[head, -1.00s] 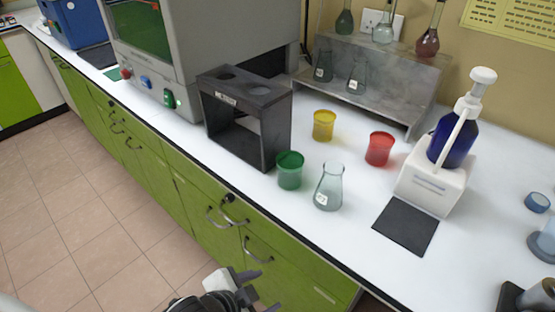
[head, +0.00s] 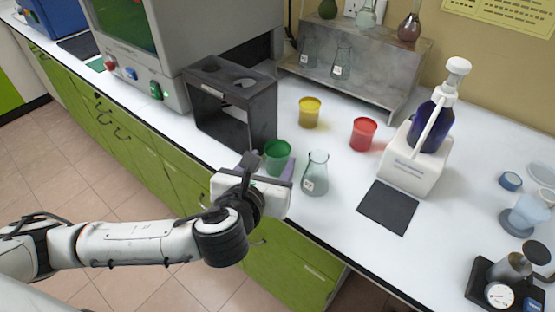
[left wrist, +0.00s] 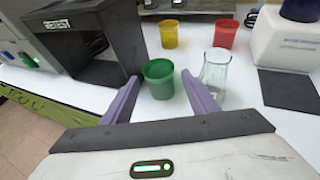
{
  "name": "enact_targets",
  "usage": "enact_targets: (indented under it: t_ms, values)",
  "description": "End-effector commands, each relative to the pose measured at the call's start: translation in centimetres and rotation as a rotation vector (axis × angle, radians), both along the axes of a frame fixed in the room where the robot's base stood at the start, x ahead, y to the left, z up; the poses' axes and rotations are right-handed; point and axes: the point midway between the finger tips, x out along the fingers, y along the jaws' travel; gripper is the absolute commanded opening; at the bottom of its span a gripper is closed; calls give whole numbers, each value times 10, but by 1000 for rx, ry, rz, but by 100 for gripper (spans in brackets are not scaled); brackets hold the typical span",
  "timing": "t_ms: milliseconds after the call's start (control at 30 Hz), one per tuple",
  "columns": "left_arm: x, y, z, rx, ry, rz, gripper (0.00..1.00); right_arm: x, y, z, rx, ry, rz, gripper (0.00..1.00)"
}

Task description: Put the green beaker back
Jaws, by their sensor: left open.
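The green beaker (head: 277,152) stands upright on the white counter near its front edge, just right of the dark stand. My left gripper (head: 266,165) is at the beaker from the front, and its body hides the beaker's lower part in the head view. In the left wrist view, my left gripper (left wrist: 160,92) is open, with one purple finger on each side of the green beaker (left wrist: 158,79). The fingers look apart from its wall. My right gripper is not in view.
A clear flask (head: 315,173) stands close to the right of the green beaker. The dark stand (head: 232,105) is at its left. The yellow beaker (head: 310,112) and red beaker (head: 363,133) stand behind. A dark mat (head: 388,207) lies in front of the white bottle base (head: 410,162).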

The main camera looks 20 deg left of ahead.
Motion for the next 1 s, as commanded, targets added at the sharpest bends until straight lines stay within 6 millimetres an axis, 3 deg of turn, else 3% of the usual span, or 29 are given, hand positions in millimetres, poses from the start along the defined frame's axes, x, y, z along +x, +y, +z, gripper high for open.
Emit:
enact_targets:
  t_ms: [533, 867, 1000]
  values:
    - [59, 5, -24, -7, 2, 2, 54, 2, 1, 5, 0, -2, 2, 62]
    - [66, 6, -27, -8, 2, 0, 54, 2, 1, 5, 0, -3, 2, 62]
    - [66, 6, -27, -8, 2, 0, 30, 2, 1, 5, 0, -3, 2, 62]
